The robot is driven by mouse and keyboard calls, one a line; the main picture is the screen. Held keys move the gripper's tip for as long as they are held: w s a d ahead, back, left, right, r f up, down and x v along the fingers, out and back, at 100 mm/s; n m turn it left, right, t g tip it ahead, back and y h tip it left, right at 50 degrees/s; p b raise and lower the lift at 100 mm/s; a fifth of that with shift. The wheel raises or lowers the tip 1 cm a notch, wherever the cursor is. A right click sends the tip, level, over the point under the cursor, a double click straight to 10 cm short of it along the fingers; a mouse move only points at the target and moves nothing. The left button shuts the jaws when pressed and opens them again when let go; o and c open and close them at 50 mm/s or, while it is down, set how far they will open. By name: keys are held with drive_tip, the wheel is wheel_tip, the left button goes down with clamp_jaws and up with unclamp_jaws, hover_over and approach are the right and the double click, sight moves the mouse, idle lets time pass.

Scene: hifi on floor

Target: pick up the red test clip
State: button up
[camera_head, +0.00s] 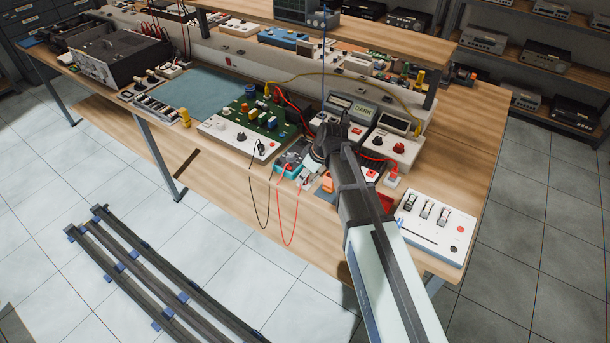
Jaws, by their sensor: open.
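My arm reaches from the lower right over the workbench. My gripper (310,172) is small in the view and points down near the bench's front edge. It is open, and I see nothing held in it. A thin red lead (296,220) hangs in a loop over the front edge, just left of my gripper. I cannot clearly make out the red test clip; its end of the lead is small and partly hidden near my gripper. Another red piece (393,181) with a red wire lies to the right of my arm.
A green circuit board (262,122), a small teal box (291,160) and grey meters (392,145) crowd around my gripper. A white switch panel (435,226) is at the right. A black lead (256,205) hangs in front. A dark rail frame (150,270) lies on the floor.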

drive_tip(key=shift+w+a+f, duration=0.1)
drive_tip(key=shift+a+f, duration=0.1)
drive_tip(key=shift+f, duration=0.45)
clamp_jaws()
drive_tip(key=shift+r, duration=0.15)
wheel_tip(320, 180, up, 27)
idle(2.1)
drive_tip(key=shift+f, duration=0.2)
